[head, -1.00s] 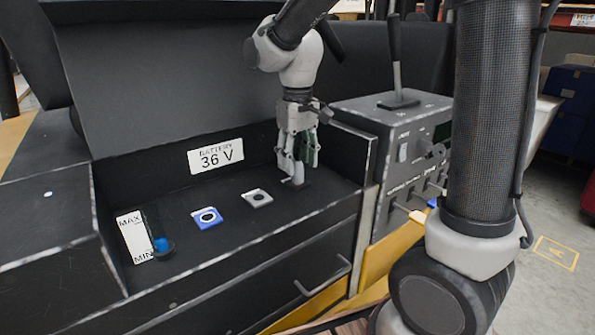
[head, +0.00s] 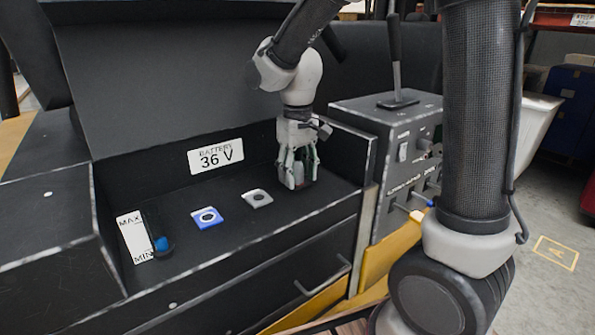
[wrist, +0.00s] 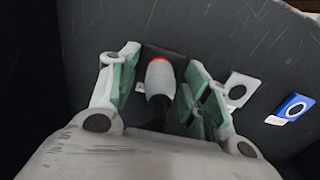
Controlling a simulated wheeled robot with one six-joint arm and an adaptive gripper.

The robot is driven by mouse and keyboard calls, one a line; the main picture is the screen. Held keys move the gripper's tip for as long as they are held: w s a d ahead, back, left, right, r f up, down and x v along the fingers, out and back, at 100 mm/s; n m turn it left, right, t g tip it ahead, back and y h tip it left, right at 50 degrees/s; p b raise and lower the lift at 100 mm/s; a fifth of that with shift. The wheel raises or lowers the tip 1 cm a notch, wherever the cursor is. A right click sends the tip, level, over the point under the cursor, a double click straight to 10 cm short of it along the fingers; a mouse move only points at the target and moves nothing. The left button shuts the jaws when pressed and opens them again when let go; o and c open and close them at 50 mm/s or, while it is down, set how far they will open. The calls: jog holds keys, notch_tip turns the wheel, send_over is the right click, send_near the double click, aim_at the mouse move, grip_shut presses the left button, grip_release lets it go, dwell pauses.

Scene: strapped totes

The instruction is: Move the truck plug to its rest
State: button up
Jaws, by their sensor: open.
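The plug (wrist: 158,80), a light grey body with a red ring and a dark cable, stands at a black plate (wrist: 165,57) in the wrist view. My gripper (wrist: 160,78) is open, with one green-padded finger on each side of the plug and visible gaps between. In the head view my gripper (head: 295,180) is low over the right end of the battery tray (head: 240,229) and hides the plug. A grey-white plate with a round hole (head: 257,198) and a blue one (head: 207,217) lie to its left. I cannot tell which is the rest.
The tray's back wall bears a "36 V" label (head: 216,156). A MAX/MIN gauge with a blue float (head: 161,244) is at the left. A control box with a lever (head: 385,135) stands close on the right. The tray floor between gauge and plates is clear.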

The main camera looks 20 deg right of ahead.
aim_at(298, 153)
dwell(0.4)
grip_shut()
jog(key=shift+r, duration=3)
jog(key=shift+r, duration=3)
